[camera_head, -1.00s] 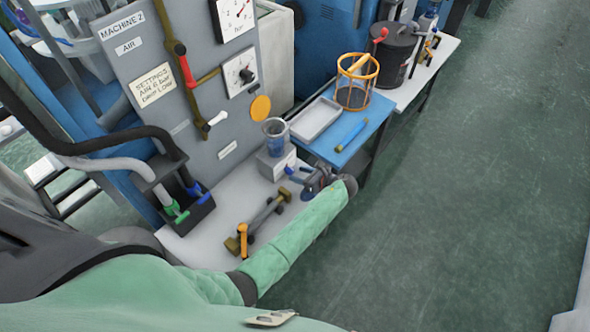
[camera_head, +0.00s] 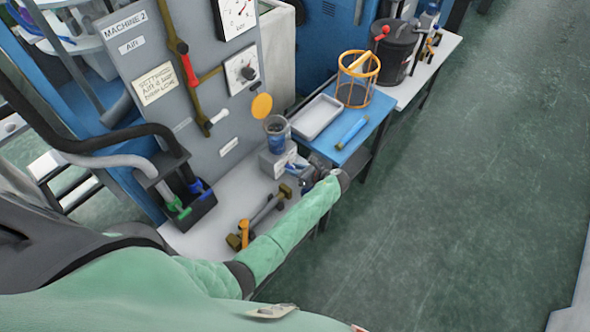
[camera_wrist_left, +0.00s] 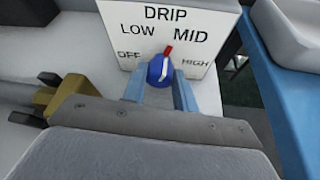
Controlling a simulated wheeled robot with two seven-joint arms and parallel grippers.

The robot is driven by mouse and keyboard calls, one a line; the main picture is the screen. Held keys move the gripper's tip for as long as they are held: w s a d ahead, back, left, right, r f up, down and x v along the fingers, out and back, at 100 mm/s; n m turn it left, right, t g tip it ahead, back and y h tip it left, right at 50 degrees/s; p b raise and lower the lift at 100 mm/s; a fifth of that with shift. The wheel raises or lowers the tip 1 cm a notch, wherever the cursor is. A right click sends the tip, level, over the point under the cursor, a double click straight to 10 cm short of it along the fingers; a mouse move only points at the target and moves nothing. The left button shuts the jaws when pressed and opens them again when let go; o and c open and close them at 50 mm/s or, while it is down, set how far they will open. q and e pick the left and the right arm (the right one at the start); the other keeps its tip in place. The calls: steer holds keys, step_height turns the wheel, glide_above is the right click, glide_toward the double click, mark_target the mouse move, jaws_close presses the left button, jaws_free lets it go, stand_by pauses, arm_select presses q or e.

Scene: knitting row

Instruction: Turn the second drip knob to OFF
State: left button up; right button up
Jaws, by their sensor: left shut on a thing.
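The drip box (camera_head: 274,165) is a grey box with a white face, below the clear cup on the machine bench. In the left wrist view, its face (camera_wrist_left: 188,47) reads DRIP, with OFF, LOW, MID and HIGH around a blue knob (camera_wrist_left: 157,74). The knob's white line and red tip point up and slightly right, between LOW and MID. My left gripper (camera_head: 295,167) is at the box's front. In the left wrist view, its blue fingers (camera_wrist_left: 162,88) are shut on the knob, one on each side. My right gripper is not in view.
A brass valve fitting (camera_head: 262,215) with an orange handle lies on the bench near my left forearm. The blue table (camera_head: 338,153) to the right holds a white tray (camera_head: 318,117) and an orange wire basket (camera_head: 357,82). The green floor at right is clear.

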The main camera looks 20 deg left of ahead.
arm_select(q)
steer(key=shift+n, duration=0.3)
steer(key=shift+s+n+t, duration=0.1)
steer(key=shift+n+t, duration=0.3)
steer(key=shift+t, duration=0.1)
steer(key=shift+n+h, duration=0.3)
steer(key=shift+f+n+t, duration=0.1)
steer(key=shift+n+t, duration=0.4)
steer(key=shift+s+n+t+b, duration=0.1)
steer(key=shift+n+t+b, duration=0.45)
steer(key=shift+n, duration=0.15)
steer(key=shift+h, duration=0.3)
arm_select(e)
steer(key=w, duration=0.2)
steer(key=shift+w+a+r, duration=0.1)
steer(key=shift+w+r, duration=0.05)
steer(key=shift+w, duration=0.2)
